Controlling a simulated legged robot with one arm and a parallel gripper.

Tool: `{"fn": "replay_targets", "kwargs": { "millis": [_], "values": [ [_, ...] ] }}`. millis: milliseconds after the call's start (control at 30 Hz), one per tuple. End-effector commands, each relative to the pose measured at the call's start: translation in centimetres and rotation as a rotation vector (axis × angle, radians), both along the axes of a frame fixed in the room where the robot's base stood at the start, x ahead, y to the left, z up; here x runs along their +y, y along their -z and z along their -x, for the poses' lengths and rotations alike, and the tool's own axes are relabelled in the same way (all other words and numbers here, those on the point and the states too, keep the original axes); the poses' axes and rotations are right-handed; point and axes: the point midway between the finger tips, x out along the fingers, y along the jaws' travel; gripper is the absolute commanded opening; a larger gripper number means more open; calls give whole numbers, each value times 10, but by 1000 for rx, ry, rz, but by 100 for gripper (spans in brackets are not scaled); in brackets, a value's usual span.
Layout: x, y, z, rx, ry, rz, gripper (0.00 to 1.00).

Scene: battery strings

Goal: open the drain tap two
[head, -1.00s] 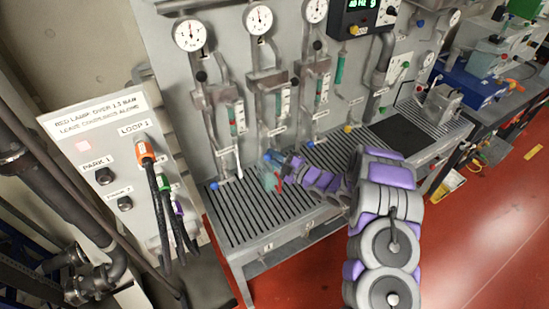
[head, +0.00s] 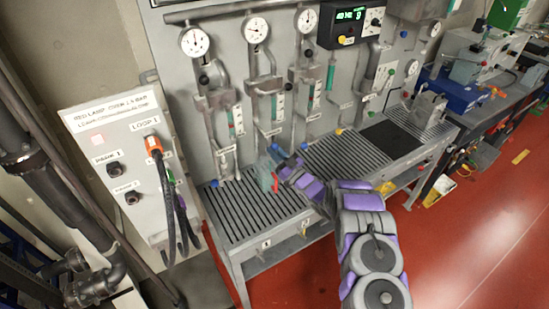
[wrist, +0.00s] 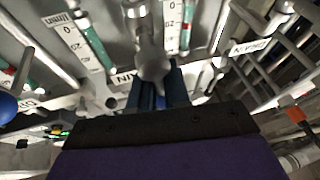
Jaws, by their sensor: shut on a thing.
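My gripper (head: 278,154) reaches to the foot of the second gauge column in the head view, above the slatted bench. In the wrist view its dark blue jaws (wrist: 158,98) are closed around the lower end of a grey fitting (wrist: 152,62), which stands at drain tap two's place. The jaws hide the tap's handle, so its angle cannot be told. A drain label (wrist: 127,77) shows just left of the jaws. A neighbouring tap's blue knob (wrist: 8,105) lies at the left edge. The first column's blue knob (head: 214,183) shows left of my gripper in the head view.
The slatted bench (head: 240,212) runs below the taps. A teal and red item (head: 267,177) is close below my gripper. Another blue knob (head: 304,146) and a yellow knob (head: 338,131) are to the right. The loop box (head: 125,150) with hanging cables stands left.

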Motion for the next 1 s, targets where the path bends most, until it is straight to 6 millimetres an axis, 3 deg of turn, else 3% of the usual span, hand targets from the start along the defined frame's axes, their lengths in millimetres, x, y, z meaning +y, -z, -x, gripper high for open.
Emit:
{"fn": "replay_targets", "kwargs": {
  "millis": [33,300,833,867,1000],
  "values": [
    [4,-7,-1,-2,-12,-26,0],
    [-1,-11,-8,48,-9,-105,0],
    [-6,-16,-13,52,-2,-128,0],
    [-6,-16,-13,51,-2,-127,18],
    [-7,-15,-13,52,0,-127,31]
  ]
}}
